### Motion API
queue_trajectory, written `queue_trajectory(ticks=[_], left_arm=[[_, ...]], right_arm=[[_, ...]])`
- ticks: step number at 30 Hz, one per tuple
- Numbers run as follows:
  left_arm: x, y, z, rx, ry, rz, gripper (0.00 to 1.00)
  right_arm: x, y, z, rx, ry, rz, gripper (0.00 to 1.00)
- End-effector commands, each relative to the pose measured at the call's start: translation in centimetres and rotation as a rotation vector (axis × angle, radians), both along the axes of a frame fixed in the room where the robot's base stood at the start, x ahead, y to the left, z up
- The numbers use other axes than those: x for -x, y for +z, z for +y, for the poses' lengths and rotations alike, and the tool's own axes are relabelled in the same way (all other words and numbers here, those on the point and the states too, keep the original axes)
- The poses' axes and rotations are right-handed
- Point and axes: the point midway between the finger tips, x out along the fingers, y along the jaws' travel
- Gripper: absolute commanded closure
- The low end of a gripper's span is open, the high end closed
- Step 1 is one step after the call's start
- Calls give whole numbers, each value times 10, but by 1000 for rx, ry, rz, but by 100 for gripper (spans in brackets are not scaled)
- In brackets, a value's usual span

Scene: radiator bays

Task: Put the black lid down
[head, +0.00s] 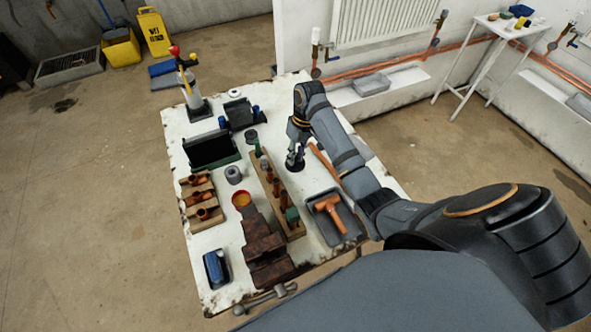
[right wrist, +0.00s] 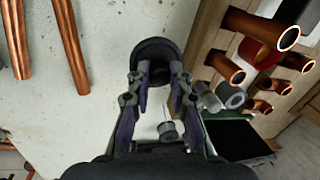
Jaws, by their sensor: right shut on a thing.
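The black lid (head: 295,165) is a dark round piece low over the right half of the white table (head: 222,238). My right gripper (head: 296,150) reaches down to it from above and is shut on it. In the right wrist view the lid (right wrist: 153,47) shows as a dark disc with a raised middle, and my right gripper's fingertips (right wrist: 160,75) stand on both sides of that middle. I cannot tell whether the lid touches the table top. My left gripper is not in view.
A long wooden rack (head: 290,231) stands just left of the lid. A copper pipe (head: 321,160) lies close on the right. A black open box (head: 211,150) is further left.

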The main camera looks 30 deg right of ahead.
Motion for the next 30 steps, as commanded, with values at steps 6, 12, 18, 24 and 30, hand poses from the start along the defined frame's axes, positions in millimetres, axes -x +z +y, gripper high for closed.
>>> queue_trajectory(ticks=[6,12,18,24,30], left_arm=[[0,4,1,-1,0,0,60],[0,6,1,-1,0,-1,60],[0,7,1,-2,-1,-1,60],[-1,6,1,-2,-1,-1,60],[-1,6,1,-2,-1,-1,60]], right_arm=[[0,-21,1,-1,0,-2,100],[0,-44,1,0,-1,1,100],[0,-59,0,1,0,-2,100],[0,-60,0,1,-1,-2,100],[0,-61,0,1,0,-2,64]])
